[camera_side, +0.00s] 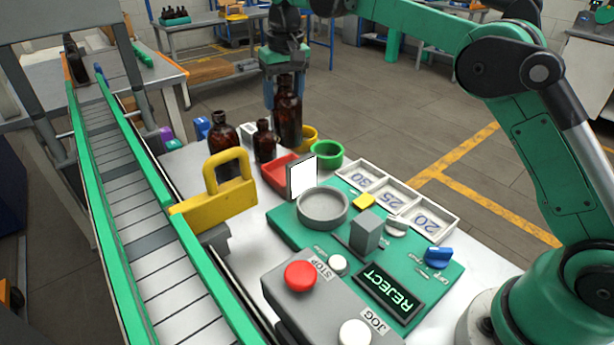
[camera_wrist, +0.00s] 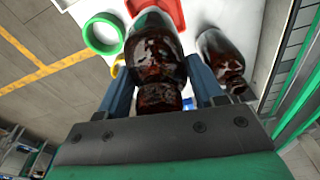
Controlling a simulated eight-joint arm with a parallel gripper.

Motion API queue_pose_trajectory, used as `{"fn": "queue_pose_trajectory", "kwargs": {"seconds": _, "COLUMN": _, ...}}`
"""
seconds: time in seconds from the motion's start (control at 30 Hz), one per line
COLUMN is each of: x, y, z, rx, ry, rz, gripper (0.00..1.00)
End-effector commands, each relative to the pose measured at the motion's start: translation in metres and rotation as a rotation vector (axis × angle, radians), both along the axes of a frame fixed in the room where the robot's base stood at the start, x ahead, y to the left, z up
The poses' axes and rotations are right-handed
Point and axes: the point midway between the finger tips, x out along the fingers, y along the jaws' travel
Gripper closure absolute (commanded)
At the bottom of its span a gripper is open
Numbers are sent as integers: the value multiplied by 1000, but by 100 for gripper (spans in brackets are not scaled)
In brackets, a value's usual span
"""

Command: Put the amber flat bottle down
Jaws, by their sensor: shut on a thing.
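My gripper (camera_side: 284,92) points down and is shut on the amber flat bottle (camera_side: 288,118), a dark brown glossy bottle held upright. In the wrist view, the flat bottle (camera_wrist: 153,62) fills the space between the two blue fingers of my gripper (camera_wrist: 163,88). It is at the far end of the white table, behind the red tray and beside the yellow ring. I cannot tell whether its base touches the table. A smaller amber bottle (camera_side: 264,142) stands just left of it, and a wider one (camera_side: 223,136) stands further left.
A red tray (camera_side: 273,178), a yellow ring (camera_side: 309,134) and a green ring (camera_side: 327,153) crowd the table near the held bottle. A yellow padlock-shaped block (camera_side: 221,186) stands by the conveyor (camera_side: 153,262). A green control panel (camera_side: 285,232) and numbered white trays (camera_side: 396,200) lie nearer.

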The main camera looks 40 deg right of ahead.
Motion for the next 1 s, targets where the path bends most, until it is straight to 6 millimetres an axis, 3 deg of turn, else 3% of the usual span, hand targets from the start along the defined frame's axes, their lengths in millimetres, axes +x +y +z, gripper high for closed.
{"fn": "queue_pose_trajectory", "kwargs": {"seconds": 0.63, "x": 6, "y": -2, "z": -85, "rx": -1, "ry": -1, "rz": 14, "gripper": 99}}
{"fn": "queue_pose_trajectory", "kwargs": {"seconds": 1.0, "x": 5, "y": -2, "z": -91, "rx": -1, "ry": -1, "rz": 13, "gripper": 99}}
